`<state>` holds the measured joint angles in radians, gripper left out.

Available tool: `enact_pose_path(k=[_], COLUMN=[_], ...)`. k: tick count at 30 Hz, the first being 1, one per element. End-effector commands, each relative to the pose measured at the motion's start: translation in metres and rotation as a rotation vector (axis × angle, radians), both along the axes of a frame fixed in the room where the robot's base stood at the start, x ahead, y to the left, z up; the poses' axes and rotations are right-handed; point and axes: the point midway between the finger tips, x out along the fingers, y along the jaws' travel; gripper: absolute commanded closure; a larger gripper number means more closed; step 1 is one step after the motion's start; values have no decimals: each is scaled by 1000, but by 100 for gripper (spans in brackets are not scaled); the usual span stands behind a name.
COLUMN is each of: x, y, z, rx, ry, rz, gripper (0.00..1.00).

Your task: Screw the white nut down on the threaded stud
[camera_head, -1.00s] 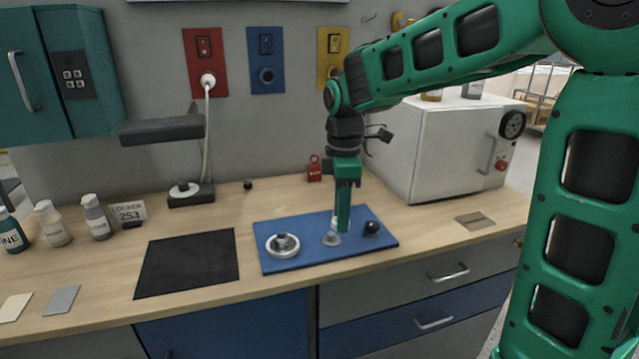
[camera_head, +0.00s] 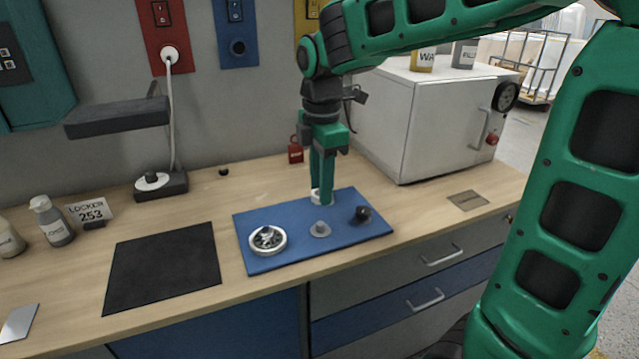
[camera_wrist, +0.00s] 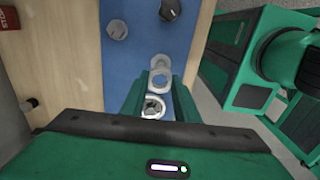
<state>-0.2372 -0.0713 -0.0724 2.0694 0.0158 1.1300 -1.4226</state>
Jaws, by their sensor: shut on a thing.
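My gripper (camera_head: 321,198) hangs above the blue board (camera_head: 262,220), fingers pointing down. It is shut on the white nut (camera_head: 315,196). In the wrist view the white nut (camera_wrist: 153,107) sits between the green fingertips, its hole visible. The threaded stud (camera_head: 320,229) stands on the board as a small grey post on a round base, just below the fingertips in the head view. It also shows beyond the nut in the wrist view (camera_wrist: 160,74). The nut looks raised and apart from the stud. The threads are too small to make out.
A white cabinet (camera_head: 425,120) stands behind on the right. A black mat (camera_head: 163,267) lies at left.

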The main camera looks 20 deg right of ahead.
Motion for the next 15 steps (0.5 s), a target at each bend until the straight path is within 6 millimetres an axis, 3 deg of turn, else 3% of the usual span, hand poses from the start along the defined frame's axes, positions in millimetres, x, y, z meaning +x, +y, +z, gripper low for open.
enact_pose_path(k=[15], x=[0], y=[1], z=[-41], rx=[0], ry=[2], rz=[0], gripper=[93])
